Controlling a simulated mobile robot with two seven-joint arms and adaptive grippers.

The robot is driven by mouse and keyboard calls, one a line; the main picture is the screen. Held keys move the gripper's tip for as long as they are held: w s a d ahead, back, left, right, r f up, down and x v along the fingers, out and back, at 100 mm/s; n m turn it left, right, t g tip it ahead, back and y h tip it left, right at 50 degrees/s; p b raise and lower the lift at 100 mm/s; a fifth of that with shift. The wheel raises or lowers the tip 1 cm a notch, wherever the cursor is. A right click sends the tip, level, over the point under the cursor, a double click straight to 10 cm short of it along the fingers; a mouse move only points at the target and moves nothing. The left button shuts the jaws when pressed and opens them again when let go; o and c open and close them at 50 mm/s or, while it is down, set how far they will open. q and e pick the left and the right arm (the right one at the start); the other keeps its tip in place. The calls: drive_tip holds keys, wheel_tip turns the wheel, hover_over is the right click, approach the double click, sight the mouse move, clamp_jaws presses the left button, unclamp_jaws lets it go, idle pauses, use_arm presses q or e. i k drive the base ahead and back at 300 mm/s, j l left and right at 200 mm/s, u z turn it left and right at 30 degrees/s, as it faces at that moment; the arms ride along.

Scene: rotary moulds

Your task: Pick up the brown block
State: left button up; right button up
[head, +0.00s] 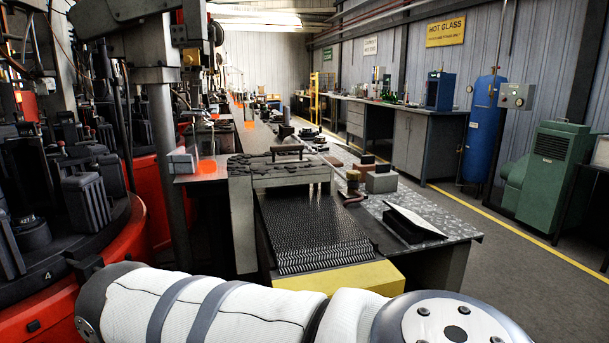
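A small brown block (352,177) sits on the metal-topped table, just right of the conveyor's far end and left of a grey block (381,180). It is small in the head view, so its exact shape is hard to tell. Other brownish pieces (376,169) lie close behind it. One of my arms, in a white sleeve, crosses the bottom of the head view in front of the conveyor.
A dark chain-mesh conveyor (315,232) with a yellow front edge (350,280) runs beside the table (445,229). A dark wedge-shaped stand with a pale top (410,222) is near the table's front. A red rotary machine (120,255) fills the left. The right floor is open.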

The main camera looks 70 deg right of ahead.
sight(368, 162)
drive_tip(key=z, duration=2.7)
drive_tip(key=i+l+u, duration=0.1)
drive_tip(key=l, duration=0.35)
drive_tip(key=i+l+u, duration=0.1)
drive_tip(key=l, duration=0.4)
drive_tip(key=i+l, duration=0.15)
drive_tip(key=l, duration=0.3)
drive_tip(key=i+l+u, duration=0.15)
drive_tip(key=l, duration=0.35)
drive_tip(key=i+l+u, duration=0.1)
drive_tip(key=l, duration=0.25)
drive_tip(key=i+l, duration=0.15)
drive_tip(key=l, duration=0.2)
drive_tip(key=i+l+u, duration=0.15)
drive_tip(key=l, duration=0.2)
drive_tip(key=i+l, duration=0.1)
drive_tip(key=l, duration=0.25)
drive_tip(key=i+l+u, duration=0.2)
drive_tip(key=i+l, duration=0.35)
drive_tip(key=i+l+u, duration=0.25)
drive_tip(key=i+l, duration=0.25)
drive_tip(key=l, duration=0.15)
